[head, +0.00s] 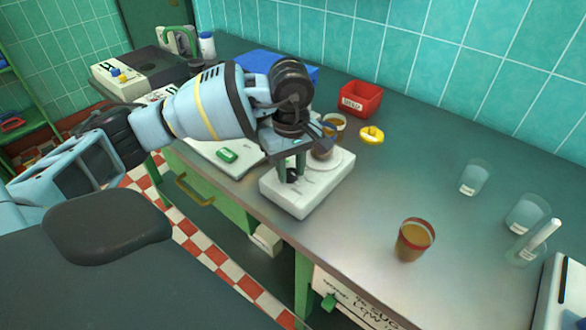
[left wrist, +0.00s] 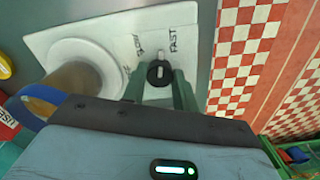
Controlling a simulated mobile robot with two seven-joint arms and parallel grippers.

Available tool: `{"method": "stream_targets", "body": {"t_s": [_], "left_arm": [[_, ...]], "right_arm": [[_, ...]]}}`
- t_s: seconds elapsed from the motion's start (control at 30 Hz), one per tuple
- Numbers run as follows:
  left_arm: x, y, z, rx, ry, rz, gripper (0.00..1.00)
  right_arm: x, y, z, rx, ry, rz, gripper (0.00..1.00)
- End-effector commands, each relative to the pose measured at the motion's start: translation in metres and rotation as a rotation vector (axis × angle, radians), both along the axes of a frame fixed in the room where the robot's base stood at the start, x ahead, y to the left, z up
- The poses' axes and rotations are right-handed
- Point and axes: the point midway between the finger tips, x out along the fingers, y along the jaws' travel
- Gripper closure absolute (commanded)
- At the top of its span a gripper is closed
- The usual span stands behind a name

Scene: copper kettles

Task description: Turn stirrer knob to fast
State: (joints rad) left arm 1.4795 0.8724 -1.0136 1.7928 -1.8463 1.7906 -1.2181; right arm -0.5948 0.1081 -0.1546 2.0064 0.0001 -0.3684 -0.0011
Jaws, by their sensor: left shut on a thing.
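The white stirrer (head: 318,190) stands at the bench's front edge, under my left gripper (head: 291,170). In the left wrist view the stirrer's white panel (left wrist: 190,14) carries the word FAST and another label that I cannot read surely. Its black knob (left wrist: 158,73) has a pale mark on its face and sits between the two green fingers of my left gripper (left wrist: 160,88). The gripper is shut on the knob. A blue-rimmed beaker with brown contents (left wrist: 72,78) stands on the stirrer's round plate, partly hidden by my wrist. My right gripper is not in view.
A red bin (head: 360,98) and a yellow ring-shaped item (head: 371,135) lie behind the stirrer. A red-rimmed brown beaker (head: 414,240) stands to the right. Clear beakers (head: 475,178) stand farther right.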

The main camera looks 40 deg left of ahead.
Motion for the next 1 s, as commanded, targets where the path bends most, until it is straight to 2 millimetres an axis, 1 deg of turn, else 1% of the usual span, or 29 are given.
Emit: {"method": "stream_targets", "body": {"t_s": [0.03,0.2,0.4,0.67,1.0], "left_arm": [[0.000,0.000,-0.002,0.000,0.001,-0.037,0.94],[0.000,0.000,-0.002,0.000,0.002,-0.159,0.94],[0.000,0.000,-0.001,0.001,0.001,-0.258,0.94],[0.000,0.000,-0.001,0.001,0.001,-0.319,0.94],[-0.001,0.000,0.000,0.001,0.001,-0.327,0.94]], "right_arm": [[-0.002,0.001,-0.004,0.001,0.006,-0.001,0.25],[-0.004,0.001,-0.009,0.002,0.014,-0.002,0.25],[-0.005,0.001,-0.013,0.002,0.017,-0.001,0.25],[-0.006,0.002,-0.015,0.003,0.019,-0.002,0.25],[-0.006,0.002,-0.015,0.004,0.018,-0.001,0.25]]}}
